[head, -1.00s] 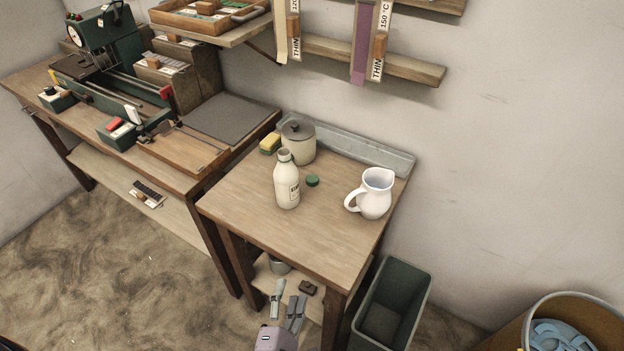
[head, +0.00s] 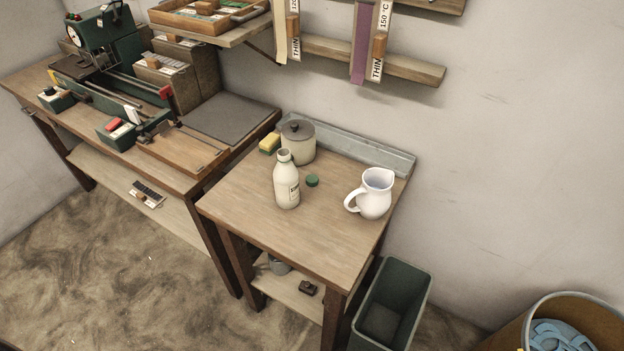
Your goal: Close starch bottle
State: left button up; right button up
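The starch bottle (head: 287,186) is cream-white with a small label and stands upright on the small wooden table (head: 260,228). Its neck is uncapped. A small green cap (head: 312,181) lies on the table just right of the bottle, apart from it. Neither of my grippers shows in the head view now.
A lidded pot (head: 298,146) and a yellow sponge (head: 269,143) stand behind the bottle. A white jug (head: 375,194) stands to the right. The table's front is clear. A dark bin (head: 392,301) stands on the floor beside the table; a workbench with a machine (head: 105,62) is left.

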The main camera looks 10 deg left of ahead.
aim_at(286, 174)
jog(key=i+j+z, duration=0.1)
jog(key=j+z, duration=0.2)
jog(key=j, duration=0.45)
jog(key=j+z, duration=0.35)
jog(key=j, duration=0.35)
